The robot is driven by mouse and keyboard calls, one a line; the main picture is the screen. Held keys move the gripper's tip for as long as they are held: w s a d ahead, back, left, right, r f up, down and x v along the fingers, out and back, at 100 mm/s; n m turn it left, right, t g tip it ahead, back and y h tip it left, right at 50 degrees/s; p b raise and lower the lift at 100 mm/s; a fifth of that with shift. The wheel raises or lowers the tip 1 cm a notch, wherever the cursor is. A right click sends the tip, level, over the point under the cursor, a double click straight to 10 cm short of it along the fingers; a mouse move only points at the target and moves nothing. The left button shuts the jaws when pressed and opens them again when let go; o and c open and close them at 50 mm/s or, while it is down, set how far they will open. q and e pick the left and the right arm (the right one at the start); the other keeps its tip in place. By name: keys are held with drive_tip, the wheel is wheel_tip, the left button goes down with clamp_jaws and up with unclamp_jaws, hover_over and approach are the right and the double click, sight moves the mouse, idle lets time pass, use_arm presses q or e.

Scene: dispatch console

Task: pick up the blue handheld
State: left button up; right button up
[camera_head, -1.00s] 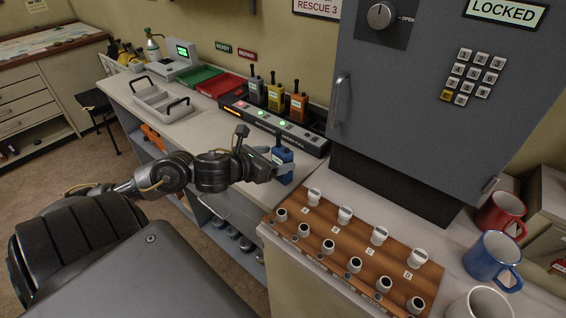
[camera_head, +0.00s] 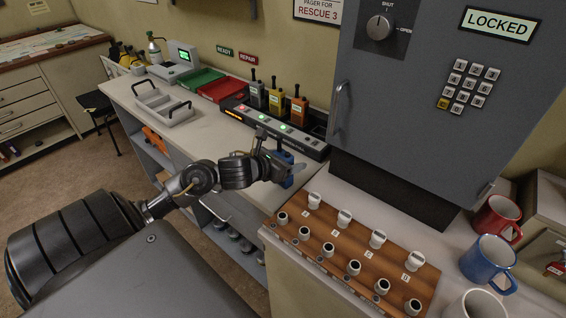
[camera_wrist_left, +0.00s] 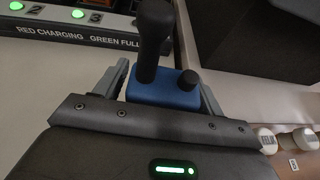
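The blue handheld (camera_head: 286,179) stands upright near the counter's front edge, partly hidden by my left gripper (camera_head: 284,169). In the left wrist view the blue handheld (camera_wrist_left: 166,90) shows from above, with a thick black antenna and a small black knob. My left gripper (camera_wrist_left: 164,88) has one finger on each side of it. The fingers look open, with at most a narrow gap beside the body; contact is hard to judge. My right gripper is not in view.
A charger (camera_head: 298,139) with grey, yellow and orange handhelds stands behind. A grey cabinet (camera_head: 425,100) rises to the right, above a wooden knob board (camera_head: 340,262). Mugs stand at the far right, including a blue mug (camera_head: 489,261). A white tray (camera_head: 165,104) sits at left.

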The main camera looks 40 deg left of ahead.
use_arm(q)
drive_tip(key=c, duration=1)
drive_tip(key=shift+r, duration=0.1)
drive_tip(key=shift+r, duration=0.6)
drive_tip(key=s+a+r, duration=0.3)
drive_tip(key=r, duration=0.4)
drive_tip(key=shift+s+a+r, duration=0.3)
drive_tip(key=shift+s, duration=0.1)
drive_tip(key=s+a+r, duration=0.1)
drive_tip(key=s+a, duration=0.1)
drive_tip(key=s+a+r, duration=0.1)
drive_tip(key=s+a, duration=0.1)
drive_tip(key=s+a+r, duration=0.2)
drive_tip(key=shift+s, duration=0.25)
